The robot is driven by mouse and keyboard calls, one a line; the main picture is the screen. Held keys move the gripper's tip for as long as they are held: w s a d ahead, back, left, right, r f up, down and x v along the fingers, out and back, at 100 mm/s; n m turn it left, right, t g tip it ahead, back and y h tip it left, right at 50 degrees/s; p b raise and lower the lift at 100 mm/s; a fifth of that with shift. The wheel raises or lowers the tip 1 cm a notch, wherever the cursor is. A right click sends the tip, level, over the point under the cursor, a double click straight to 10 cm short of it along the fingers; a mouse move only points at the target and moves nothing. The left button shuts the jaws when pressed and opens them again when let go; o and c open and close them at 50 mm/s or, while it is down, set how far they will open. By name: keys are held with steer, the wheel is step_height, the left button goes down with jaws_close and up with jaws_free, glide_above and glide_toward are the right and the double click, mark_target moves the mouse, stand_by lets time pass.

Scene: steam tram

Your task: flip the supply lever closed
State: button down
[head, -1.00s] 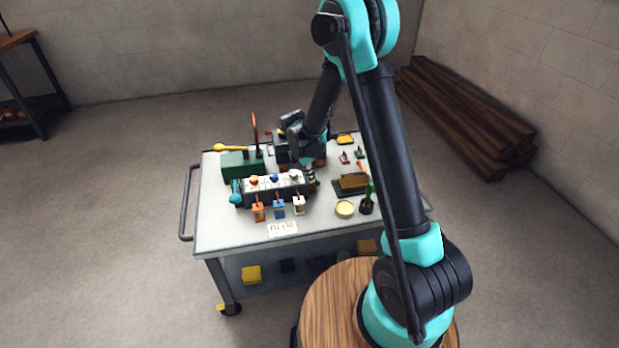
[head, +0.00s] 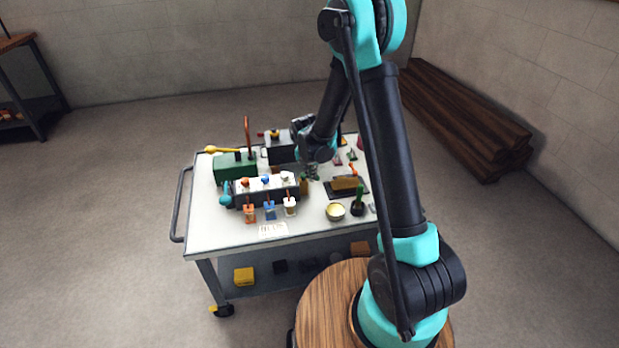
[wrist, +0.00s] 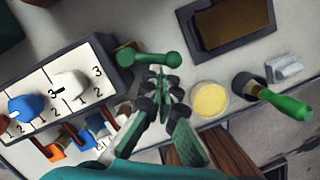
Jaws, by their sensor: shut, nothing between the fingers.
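A green lever with round ends (wrist: 148,57) lies by the right end of the dial box in the wrist view. No label shows whether it is the supply lever. My gripper (wrist: 160,92) is shut and empty, with its fingertips just below the lever in that view; I cannot tell whether they touch. In the head view my gripper (head: 311,173) is low over the cart, right of the dial box (head: 262,197). The box carries orange, blue and white knobs on a numbered white top. A teal handle (head: 226,193) is at its left end.
A green box (head: 235,168) with yellow and red levers stands behind the dial box. A brown block on a dark tray (head: 347,185), a yellow-filled dish (head: 335,211) and a green-handled tool (head: 358,200) lie to the right. Coloured tags stand in front.

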steer(key=shift+w+d, duration=0.5)
steer(key=shift+w, duration=0.25)
steer(key=shift+w+d, duration=0.1)
steer(key=shift+w, duration=0.05)
stand_by(0.5)
